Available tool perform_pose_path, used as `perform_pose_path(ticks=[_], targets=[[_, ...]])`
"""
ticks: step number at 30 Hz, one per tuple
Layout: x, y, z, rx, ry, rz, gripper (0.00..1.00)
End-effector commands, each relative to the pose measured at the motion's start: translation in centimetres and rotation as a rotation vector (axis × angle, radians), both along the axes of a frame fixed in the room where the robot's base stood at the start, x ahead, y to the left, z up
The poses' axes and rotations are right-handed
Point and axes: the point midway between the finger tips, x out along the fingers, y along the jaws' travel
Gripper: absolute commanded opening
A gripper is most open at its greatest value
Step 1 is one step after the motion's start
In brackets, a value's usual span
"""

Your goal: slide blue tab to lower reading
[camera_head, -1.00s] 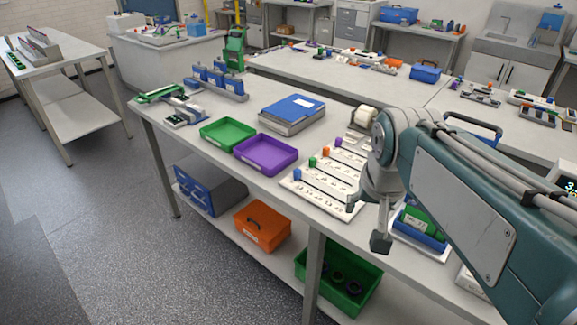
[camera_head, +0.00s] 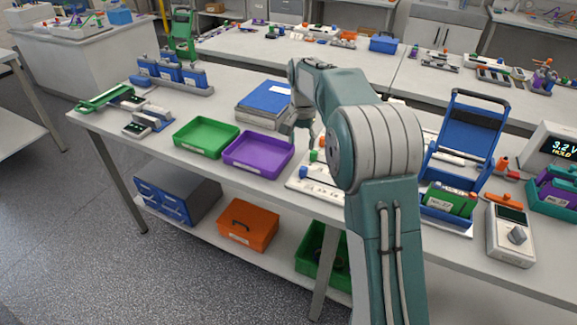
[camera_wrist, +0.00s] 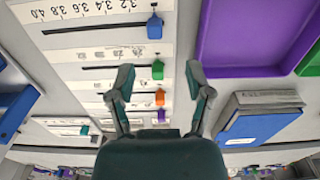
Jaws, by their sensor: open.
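The blue tab (camera_wrist: 154,27) sits on its slotted track at the top of the wrist view, at the right end of the slot near the 3.2 mark. It also shows in the head view (camera_head: 302,170) at the left end of the slider board (camera_head: 320,189). My gripper (camera_wrist: 161,67) is open and empty. Its two fingers appear on either side of the green tab (camera_wrist: 158,70) in the wrist view; their height above the board is unclear. In the head view my gripper (camera_head: 293,130) is above the board's far left side. My arm hides much of the board.
Orange (camera_wrist: 160,97) and purple (camera_wrist: 161,116) tabs sit on further tracks. A purple tray (camera_head: 259,153) and a green tray (camera_head: 206,137) lie left of the board. A blue binder (camera_head: 267,97) is behind. A display (camera_head: 560,147) at right reads 3.2 V HOLD.

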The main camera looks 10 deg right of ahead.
Motion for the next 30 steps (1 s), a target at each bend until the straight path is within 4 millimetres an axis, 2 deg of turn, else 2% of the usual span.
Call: perform_pose_path(ticks=[5, 15, 21, 30], targets=[[0.2, -0.4, -1.3, 0.003, 0.006, -0.008, 0.66], [0.1, 0.7, -7.4, -0.008, 0.007, -0.005, 0.66], [0.2, 0.4, -10.2, -0.006, 0.005, -0.005, 0.66], [0.2, 0.2, -11.1, -0.004, 0.003, -0.005, 0.66]])
